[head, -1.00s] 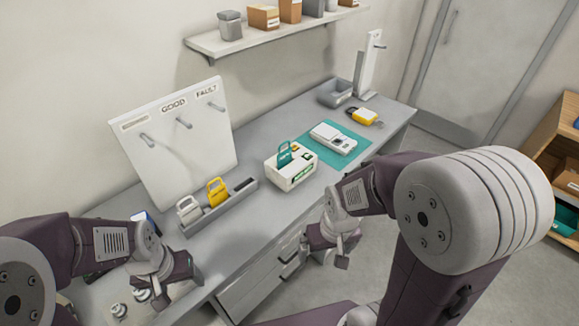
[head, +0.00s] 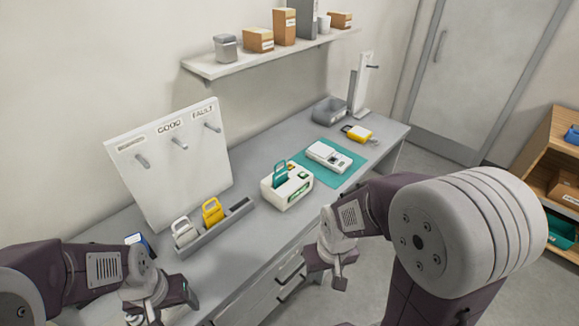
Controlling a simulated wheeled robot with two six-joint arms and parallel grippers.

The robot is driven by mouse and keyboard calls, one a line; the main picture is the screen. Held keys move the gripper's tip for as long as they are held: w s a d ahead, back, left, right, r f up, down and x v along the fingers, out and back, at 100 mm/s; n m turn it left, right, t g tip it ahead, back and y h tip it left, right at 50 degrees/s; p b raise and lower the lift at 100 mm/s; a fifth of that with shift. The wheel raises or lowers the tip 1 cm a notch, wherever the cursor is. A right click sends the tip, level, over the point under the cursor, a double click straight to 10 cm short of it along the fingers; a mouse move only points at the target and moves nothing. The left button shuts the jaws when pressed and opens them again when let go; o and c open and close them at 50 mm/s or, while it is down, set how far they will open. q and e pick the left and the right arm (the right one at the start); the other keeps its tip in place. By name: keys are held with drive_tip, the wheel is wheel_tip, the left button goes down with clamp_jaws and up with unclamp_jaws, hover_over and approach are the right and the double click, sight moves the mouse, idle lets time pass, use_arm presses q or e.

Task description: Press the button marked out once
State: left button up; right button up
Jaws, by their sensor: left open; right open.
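A white box-shaped device (head: 287,188) with a green label on its front and a teal handled piece (head: 281,173) in its top stands mid-table. A white instrument with a small dark display (head: 329,156) lies on a teal mat (head: 348,171) behind it. Small buttons show on both, but I cannot read any marked out. My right gripper (head: 326,275) is open and empty, in front of the table's drawers, apart from both devices. My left gripper (head: 163,309) is open at the bottom left, partly cut off by the frame edge and touching nothing I can see.
A grey tray (head: 215,236) holds a white and a yellow handled piece. A white pegboard (head: 165,193) marked GOOD and FAULT stands behind it. A yellow piece (head: 359,133), a grey bin (head: 329,109) and a post stand at the far end. A shelf hangs above.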

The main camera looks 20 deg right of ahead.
clamp_jaws()
idle(1.4)
